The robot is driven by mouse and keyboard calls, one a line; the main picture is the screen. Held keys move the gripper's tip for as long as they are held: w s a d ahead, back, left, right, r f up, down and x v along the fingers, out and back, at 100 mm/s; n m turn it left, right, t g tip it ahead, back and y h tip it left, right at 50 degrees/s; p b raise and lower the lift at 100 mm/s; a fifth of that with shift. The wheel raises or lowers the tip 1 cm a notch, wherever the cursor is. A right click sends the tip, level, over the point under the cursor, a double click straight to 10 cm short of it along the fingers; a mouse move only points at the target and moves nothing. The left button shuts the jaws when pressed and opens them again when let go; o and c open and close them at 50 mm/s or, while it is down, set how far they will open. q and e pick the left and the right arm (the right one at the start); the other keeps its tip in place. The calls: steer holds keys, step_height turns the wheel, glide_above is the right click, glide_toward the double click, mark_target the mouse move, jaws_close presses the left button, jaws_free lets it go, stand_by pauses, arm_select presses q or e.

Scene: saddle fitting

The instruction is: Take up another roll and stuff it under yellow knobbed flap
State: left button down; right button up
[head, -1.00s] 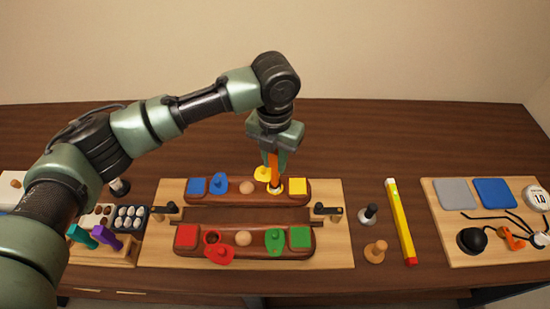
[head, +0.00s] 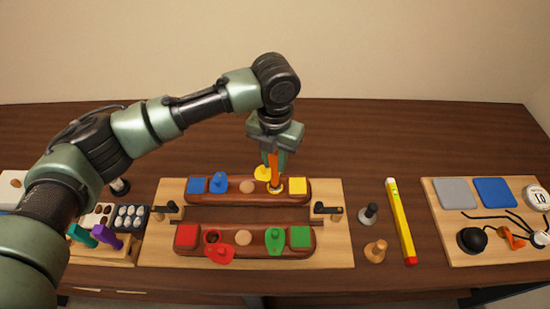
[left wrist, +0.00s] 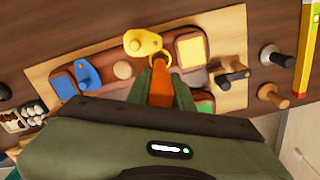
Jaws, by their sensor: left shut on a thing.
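My left gripper (head: 273,160) is shut on an orange-handled tool (head: 275,174), held upright over the back saddle bar. It also shows in the left wrist view (left wrist: 159,84). The tool's lower end is at a pale yellow ring (head: 277,190) in the bar; how deep it reaches is hidden. The yellow knobbed flap (head: 262,173) is swung aside behind this opening, and shows clearly in the left wrist view (left wrist: 142,42). Several whitish rolls (head: 131,217) lie in a dark tray at left. I cannot see whether a roll is in the yellow opening. My right gripper is out of view.
Blue (head: 219,182), red (head: 220,253) and green (head: 275,241) flaps sit on the two bars. Dark clamps (head: 328,209) stand at the board's ends. Teal and purple handles (head: 104,241) stand at left. A yellow stick (head: 400,222) and two pegs are at right.

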arm_select(q)
steer(key=shift+f+b, duration=0.4)
steer(key=shift+f, duration=1.05)
steer(key=shift+f+p, duration=0.15)
steer(key=shift+p, duration=0.15)
stand_by(1.0)
step_height(320, 180, up, 8)
steer(key=p, duration=0.7)
steer(key=shift+p, duration=0.35)
